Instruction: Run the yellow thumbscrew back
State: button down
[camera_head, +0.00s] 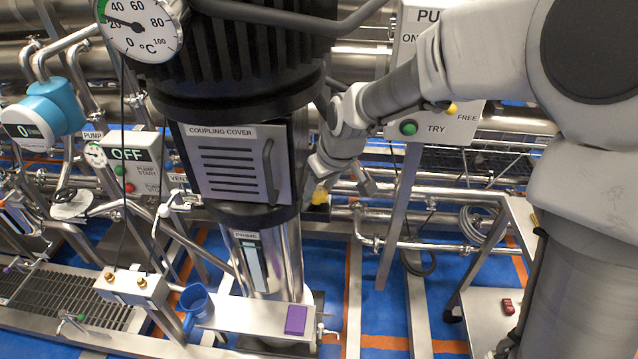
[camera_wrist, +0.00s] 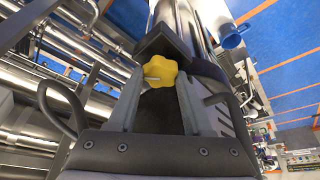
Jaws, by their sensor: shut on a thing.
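The yellow thumbscrew (camera_head: 320,196) is a small lobed knob low on the right side of the pump column, just right of the coupling cover's lower edge. In the wrist view the thumbscrew (camera_wrist: 160,70) sits between my two fingers, against a dark part. My gripper (camera_head: 325,186) reaches it from above and the right. In the wrist view my gripper (camera_wrist: 160,84) is shut on the knob, with a finger on each side. The thumbscrew's shank is hidden.
The coupling cover (camera_head: 232,165), a slotted metal panel with a handle, is close to my gripper's left. The TRY/FREE box (camera_head: 436,128) stands behind my arm. A blue mug (camera_head: 195,302) and a purple block (camera_head: 296,320) are on the lower ledge. Pipes run behind.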

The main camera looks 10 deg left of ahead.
jog(key=shift+n+g+y+p, duration=0.4)
jog(key=shift+n+g+p, duration=0.15)
jog(key=shift+n, duration=0.85)
jog(key=shift+c, duration=1.6)
grip_release()
jog(key=v, duration=1.7)
jog(key=shift+s+r, duration=0.15)
jog(key=shift+s, duration=0.05)
jog(key=shift+d, duration=0.2)
